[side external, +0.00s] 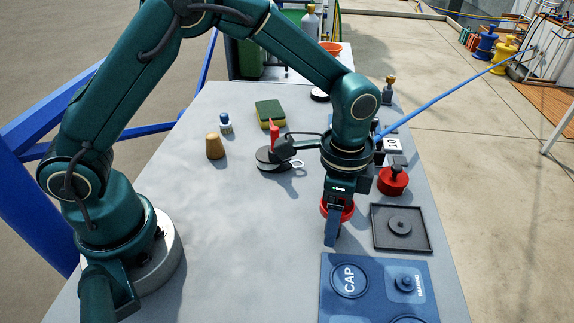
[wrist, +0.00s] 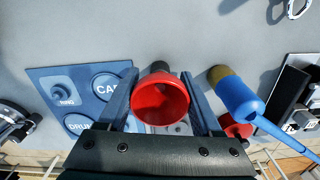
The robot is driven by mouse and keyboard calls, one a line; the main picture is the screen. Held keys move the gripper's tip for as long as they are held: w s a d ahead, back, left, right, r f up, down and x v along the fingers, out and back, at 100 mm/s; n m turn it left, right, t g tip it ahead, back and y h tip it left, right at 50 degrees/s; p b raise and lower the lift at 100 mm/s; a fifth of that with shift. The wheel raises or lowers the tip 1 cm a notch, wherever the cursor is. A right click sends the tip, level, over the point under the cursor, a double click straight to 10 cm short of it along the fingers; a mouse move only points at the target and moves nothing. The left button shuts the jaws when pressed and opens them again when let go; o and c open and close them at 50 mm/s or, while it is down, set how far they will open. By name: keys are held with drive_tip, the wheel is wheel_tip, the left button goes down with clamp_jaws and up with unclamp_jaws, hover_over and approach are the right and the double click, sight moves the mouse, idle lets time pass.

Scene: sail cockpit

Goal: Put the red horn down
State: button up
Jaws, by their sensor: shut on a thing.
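The red horn (wrist: 160,100) is between my two fingers in the wrist view, its round open bell facing the camera. In the side external view the horn (side external: 336,210) is partly hidden behind my gripper (side external: 332,238), which points down and is shut on it. The horn is left of a black square tray (side external: 383,244) and just beyond the blue mat. I cannot tell whether its lower end touches the grey table. In the wrist view my gripper (wrist: 161,92) has one finger on each side of the bell.
A blue mat (side external: 335,300) with marked round spots, one reading CAP, lies at the front. A red knobbed thing (side external: 393,182) stands beyond the tray. A wooden peg (side external: 215,147), a sponge (side external: 269,113) and a dark round thing (side external: 268,160) stand farther left. The left front table is clear.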

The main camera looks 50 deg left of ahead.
drive_tip(key=o, duration=1.5)
wheel_tip(320, 180, up, 11)
drive_tip(key=shift+r, duration=0.15)
drive_tip(key=shift+a+r, duration=0.1)
drive_tip(key=shift+r, duration=0.45)
drive_tip(key=s+a+r+n+t, duration=0.1)
drive_tip(key=s+a+n+t, duration=0.4)
drive_tip(key=s+a+n, duration=0.5)
drive_tip(key=s+a, duration=0.1)
drive_tip(key=s, duration=0.1)
drive_tip(key=shift+s+a+r+n+t, duration=0.3)
drive_tip(key=shift+s+a+n, duration=0.05)
drive_tip(key=shift+n, duration=0.05)
